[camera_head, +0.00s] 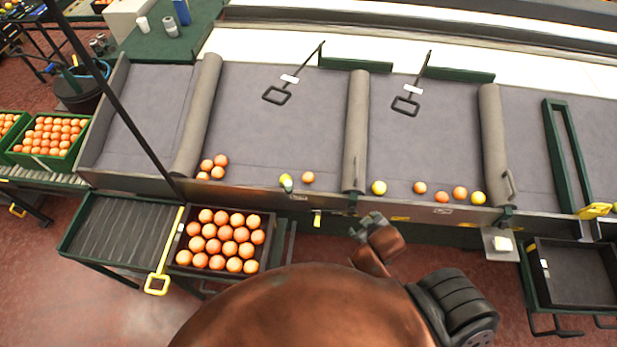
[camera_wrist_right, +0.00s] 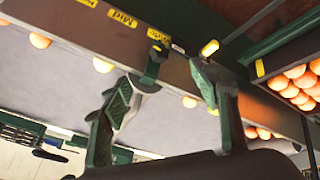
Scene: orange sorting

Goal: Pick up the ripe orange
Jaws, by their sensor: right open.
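Orange fruits lie along the lower edge of the grey sorting bed (camera_head: 280,120) in the head view. The middle bay holds three orange ones, one of them this orange (camera_head: 420,187), and two yellow ones, such as this yellow fruit (camera_head: 379,187). The left bay has an orange (camera_head: 307,177) beside yellow fruit and a cluster of oranges (camera_head: 210,168). My right gripper (camera_head: 368,224) is in front of the bed's front wall, below the divider. In the wrist view its fingers (camera_wrist_right: 166,80) are apart and empty, with fruit (camera_wrist_right: 103,65) beyond them. My left gripper is out of view.
A dark crate full of oranges (camera_head: 173,258) stands at the lower left, beside a roller conveyor (camera_head: 120,235). An empty dark tray (camera_head: 575,275) is at the right. Padded dividers (camera_head: 357,130) separate the bays. The front wall (camera_head: 330,202) stands between my right gripper and the fruit.

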